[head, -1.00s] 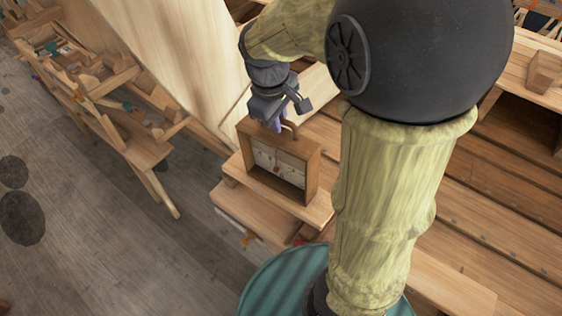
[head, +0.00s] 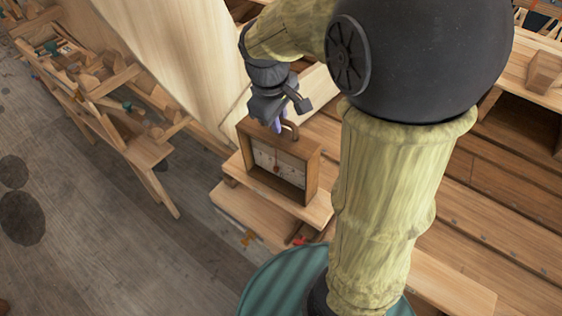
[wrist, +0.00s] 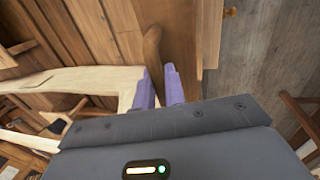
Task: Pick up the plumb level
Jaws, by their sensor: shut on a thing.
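The plumb level (head: 295,172) is a brown wooden box with a pale dial face, a red pointer and a curved wooden handle on top. It stands upright on a light wooden plank in the middle of the head view. My gripper (head: 279,125) is above it, with its purple fingers shut on the handle. In the wrist view my gripper (wrist: 159,85) shows its two fingers at the near end of the handle, which is part of the plumb level (wrist: 152,45). The exact contact is partly hidden. I cannot tell whether the box's underside touches the plank.
The light plank (head: 232,167) lies beneath the level, beside stepped hull planks (head: 475,215) on the right. A tall pale wooden panel (head: 165,50) rises behind on the left. A wooden trestle (head: 145,155) stands on the grey floor (head: 95,215).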

